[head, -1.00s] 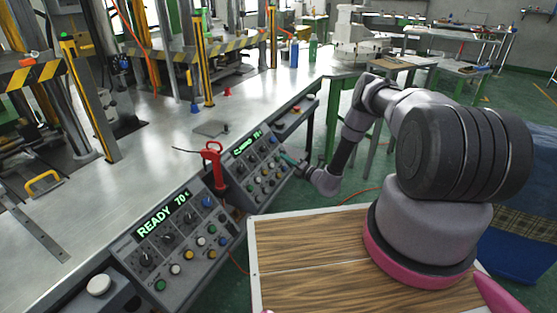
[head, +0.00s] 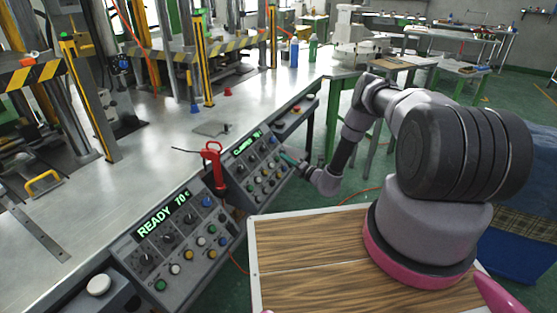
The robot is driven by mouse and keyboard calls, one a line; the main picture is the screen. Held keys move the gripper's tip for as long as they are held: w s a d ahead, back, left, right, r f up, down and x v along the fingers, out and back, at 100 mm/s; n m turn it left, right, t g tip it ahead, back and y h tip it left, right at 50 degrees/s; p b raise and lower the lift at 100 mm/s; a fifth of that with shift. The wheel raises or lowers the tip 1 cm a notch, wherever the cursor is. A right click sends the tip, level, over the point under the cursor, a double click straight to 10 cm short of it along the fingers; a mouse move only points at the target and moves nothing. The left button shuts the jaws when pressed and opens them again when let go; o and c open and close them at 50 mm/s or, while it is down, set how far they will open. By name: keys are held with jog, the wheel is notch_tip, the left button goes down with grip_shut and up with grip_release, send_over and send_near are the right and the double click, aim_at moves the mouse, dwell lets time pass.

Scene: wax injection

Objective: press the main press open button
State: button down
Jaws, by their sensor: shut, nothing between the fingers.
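Two control panels slope along the front of the metal bench. The nearer panel (head: 172,245) has a green display reading "READY 70" and rows of knobs and coloured buttons. The farther panel (head: 255,172) has a green display, a word and number too small to read surely, and similar buttons. My gripper (head: 288,158) is small and dark at the right edge of the farther panel, its fingertips at or close to its upper right buttons. It is shut and empty. I cannot tell which button it faces or whether it touches one; the labels are unreadable.
A red clamp-like tool (head: 213,163) stands between the two panels. Presses with yellow-black striped plates (head: 33,75) stand on the bench (head: 130,175). Blue and green bottles (head: 313,47) stand at the back. A wooden-topped surface (head: 310,255) lies under my arm.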

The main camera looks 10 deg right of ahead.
jog(key=shift+a+f, duration=0.1)
jog(key=shift+w+a+f, duration=0.15)
